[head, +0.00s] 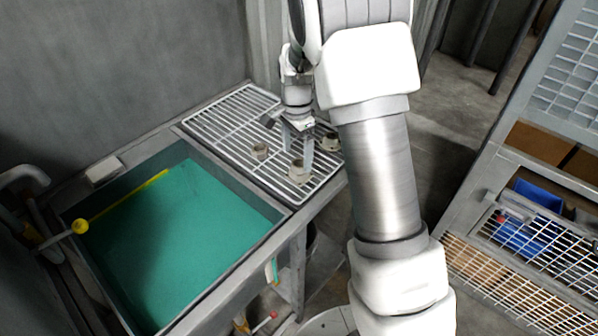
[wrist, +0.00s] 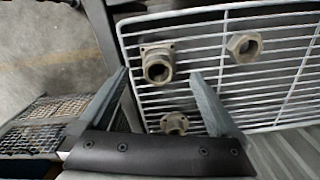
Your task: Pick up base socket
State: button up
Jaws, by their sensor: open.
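Three metal fittings stand on a white wire rack (head: 222,117); I cannot tell for certain which is the base socket. One with a squarish flange (wrist: 157,62) shows between my fingertips in the wrist view. A hex-shaped one (wrist: 244,46) is right of it and a round-flanged one (wrist: 174,123) is below it. In the head view they appear as a front fitting (head: 299,172), a left fitting (head: 260,151) and a right fitting (head: 330,142). My gripper (head: 297,154) is open and empty, pointing down over the rack; it also shows in the wrist view (wrist: 158,72).
A sink-like basin (head: 190,235) with a green bottom adjoins the rack; a yellow ball-ended rod (head: 80,226) lies across its left edge. A wall stands behind. A wire-mesh shelf (head: 535,245) with blue bins is at right, with open floor between.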

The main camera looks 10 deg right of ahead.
aim_at(299, 163)
jog(key=f, duration=0.5)
jog(key=shift+d+f, duration=0.3)
grip_shut()
jog(key=shift+w+r, duration=0.1)
